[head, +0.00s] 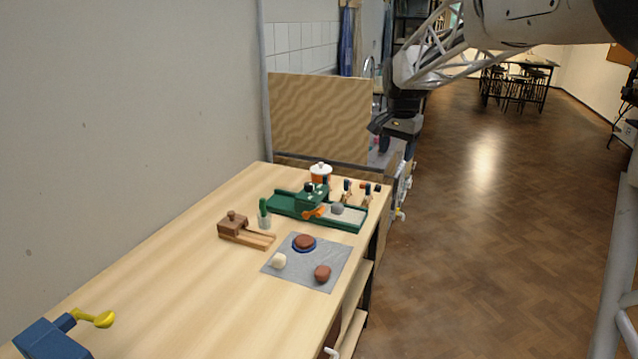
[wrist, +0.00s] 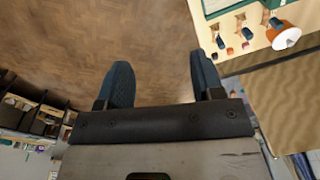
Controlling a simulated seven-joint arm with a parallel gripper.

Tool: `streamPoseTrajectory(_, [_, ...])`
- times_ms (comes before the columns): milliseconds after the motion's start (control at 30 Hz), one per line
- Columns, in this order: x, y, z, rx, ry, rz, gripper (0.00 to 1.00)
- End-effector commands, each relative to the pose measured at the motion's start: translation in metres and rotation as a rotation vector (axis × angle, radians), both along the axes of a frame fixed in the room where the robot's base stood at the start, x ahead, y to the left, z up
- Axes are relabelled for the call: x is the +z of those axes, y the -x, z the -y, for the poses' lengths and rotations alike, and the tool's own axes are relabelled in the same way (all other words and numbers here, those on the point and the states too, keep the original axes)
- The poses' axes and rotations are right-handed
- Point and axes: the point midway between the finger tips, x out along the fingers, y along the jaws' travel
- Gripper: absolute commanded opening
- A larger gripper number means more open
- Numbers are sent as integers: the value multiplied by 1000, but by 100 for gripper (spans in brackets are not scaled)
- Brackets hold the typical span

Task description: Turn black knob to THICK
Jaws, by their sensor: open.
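A green device (head: 285,207) stands near the far end of the wooden table, with a grey ball and an orange part on it. A small dark knob (head: 308,187) seems to sit on its raised block; it is too small to be sure that it is the black knob, and no THICK mark can be read. My gripper (head: 384,128) hangs in the air beyond the table's far right corner, well apart from the device. In the wrist view my gripper (wrist: 160,72) is open, its two dark blue fingers wide apart with only floor behind them.
An orange jar with a white lid (head: 320,169) and several small wooden-handled pieces stand beyond the device. A blue tool with yellow handle (head: 60,335) lies front left.

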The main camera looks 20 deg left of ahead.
Motion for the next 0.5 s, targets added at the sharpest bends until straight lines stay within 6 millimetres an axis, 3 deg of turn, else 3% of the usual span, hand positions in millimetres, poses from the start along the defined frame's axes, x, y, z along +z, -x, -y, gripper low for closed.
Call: streamPoseTrajectory(500, [-46, -66, -121, -50, 5, -36, 61])
